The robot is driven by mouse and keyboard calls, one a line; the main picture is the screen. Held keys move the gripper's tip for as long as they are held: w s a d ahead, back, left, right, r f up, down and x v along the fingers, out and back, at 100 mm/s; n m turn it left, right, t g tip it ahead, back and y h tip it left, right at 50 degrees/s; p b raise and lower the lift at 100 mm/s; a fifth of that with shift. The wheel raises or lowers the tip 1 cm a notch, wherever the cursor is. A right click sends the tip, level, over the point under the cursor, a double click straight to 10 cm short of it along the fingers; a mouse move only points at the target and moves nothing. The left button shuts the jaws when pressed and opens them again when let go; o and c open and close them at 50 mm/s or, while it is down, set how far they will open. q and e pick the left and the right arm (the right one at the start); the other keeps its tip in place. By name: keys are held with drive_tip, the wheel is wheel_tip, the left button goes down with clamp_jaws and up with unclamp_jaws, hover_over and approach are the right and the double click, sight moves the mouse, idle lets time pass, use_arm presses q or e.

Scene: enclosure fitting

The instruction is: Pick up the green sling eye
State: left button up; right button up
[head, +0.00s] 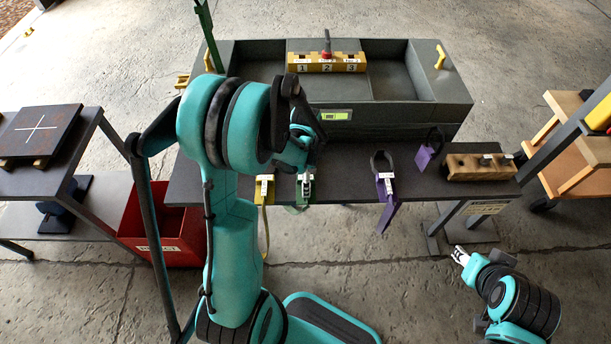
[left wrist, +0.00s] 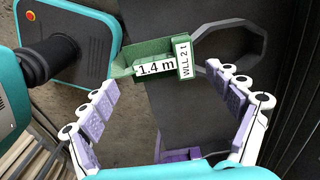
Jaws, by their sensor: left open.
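The green sling (head: 304,190) hangs over the front edge of the dark bench, in the middle of the head view. In the left wrist view the green sling (left wrist: 148,62) shows tags reading "1.4 m" and "WLL 2 t", with a dark grey eye (left wrist: 262,40) beside it. My left gripper (head: 303,142) is just behind the sling in the head view, partly hidden by its own arm. In the left wrist view my left gripper (left wrist: 170,83) is open, its fingers apart on either side of the sling, nothing held. My right gripper (head: 460,255) is low at the right, away from the bench.
A yellow sling (head: 264,189) hangs close left of the green one. A purple sling (head: 387,190) hangs to the right, and another purple piece (head: 425,156) lies beyond. A grey enclosure (head: 400,116) stands behind. A red bin (head: 150,222) is at left.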

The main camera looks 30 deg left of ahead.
use_arm(q)
wheel_tip(320, 180, down, 5)
drive_tip(key=shift+d+r+b, duration=0.1)
drive_tip(key=shift+r+b, duration=0.05)
drive_tip(key=shift+b, duration=1)
drive_tip(key=shift+s, duration=0.1)
drive_tip(key=shift+r, duration=0.1)
drive_tip(key=c, duration=1.3)
drive_tip(key=shift+o, duration=0.2)
wheel_tip(320, 180, up, 4)
drive_tip(key=p, duration=0.2)
drive_tip(key=shift+r+p, duration=0.25)
drive_tip(key=shift+p, duration=0.05)
drive_tip(key=w+d+r+p, duration=0.3)
drive_tip(key=w+d+r, duration=0.3)
drive_tip(key=d, duration=0.3)
drive_tip(key=shift+w+r, duration=0.25)
drive_tip(key=shift+w, duration=0.55)
